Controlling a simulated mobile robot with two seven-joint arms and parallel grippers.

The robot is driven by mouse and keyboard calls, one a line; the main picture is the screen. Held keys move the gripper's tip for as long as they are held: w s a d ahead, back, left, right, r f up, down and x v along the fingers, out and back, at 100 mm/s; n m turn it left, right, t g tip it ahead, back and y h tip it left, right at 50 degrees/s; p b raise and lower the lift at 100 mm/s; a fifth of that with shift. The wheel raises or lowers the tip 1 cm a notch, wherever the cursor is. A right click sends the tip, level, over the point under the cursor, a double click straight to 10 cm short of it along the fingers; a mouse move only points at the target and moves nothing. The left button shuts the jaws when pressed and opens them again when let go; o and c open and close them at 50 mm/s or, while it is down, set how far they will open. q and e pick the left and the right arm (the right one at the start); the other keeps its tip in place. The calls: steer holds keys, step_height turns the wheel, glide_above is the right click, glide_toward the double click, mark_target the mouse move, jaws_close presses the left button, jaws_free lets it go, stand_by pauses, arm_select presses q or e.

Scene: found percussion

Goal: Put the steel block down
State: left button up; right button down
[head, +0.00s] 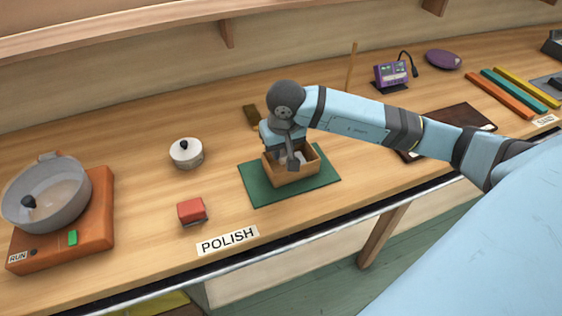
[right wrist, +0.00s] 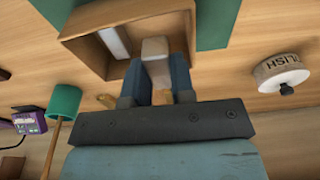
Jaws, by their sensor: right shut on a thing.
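My right gripper (head: 289,160) reaches down into an open wooden box (head: 308,166) on a green mat (head: 262,192). In the right wrist view, its two blue fingers (right wrist: 156,72) are shut on a pale grey block (right wrist: 155,47), which I take for the steel block. The block is at the opening of the wooden box (right wrist: 95,16), near one wall. A second pale piece (right wrist: 113,41) shows inside the box beside it. Whether the block touches the box floor cannot be told. In the head view the block is mostly hidden by the gripper. My left gripper is not in view.
A white lidded tin (head: 186,154) and a red block (head: 191,211) stand left of the mat. A grey pan (head: 70,205) sits on an orange burner (head: 100,225) at far left. A purple device (head: 390,75) is behind my arm. A POLISH label (head: 228,240) lies in front.

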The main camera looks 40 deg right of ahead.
mark_target(281, 164)
step_height(281, 164, down, 5)
steer(key=shift+f, duration=0.15)
stand_by(0.3)
steer(key=shift+f, duration=0.2)
steer(key=c, duration=1.2)
jaws_free()
steer(key=shift+c, duration=0.2)
